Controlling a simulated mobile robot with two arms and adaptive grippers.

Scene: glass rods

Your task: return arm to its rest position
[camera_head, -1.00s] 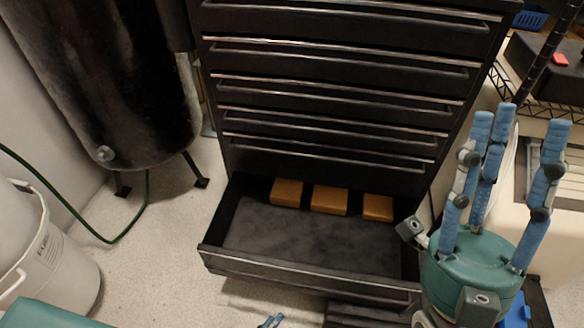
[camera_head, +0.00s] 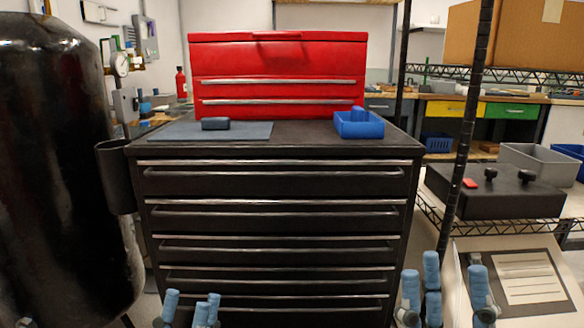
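My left gripper (camera_head: 192,310) shows at the bottom edge, left of centre, in front of the black drawer cabinet. Only its blue fingertips are in view; they point up, stand apart and hold nothing. My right gripper (camera_head: 444,290) is at the bottom right, beside the cabinet's right edge. Its blue fingers point up, spread apart and empty. The palms of both grippers are below the picture. The black cabinet (camera_head: 275,184) stands upright with its visible drawers shut. Its lowest part is out of view.
A red toolbox (camera_head: 277,66), a grey mat (camera_head: 240,130) with a small dark object, and a blue bin (camera_head: 358,126) are on the cabinet top. A black tank (camera_head: 60,170) stands at left. A wire shelf with a black box (camera_head: 494,192) and a grey bin (camera_head: 541,160) is at right.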

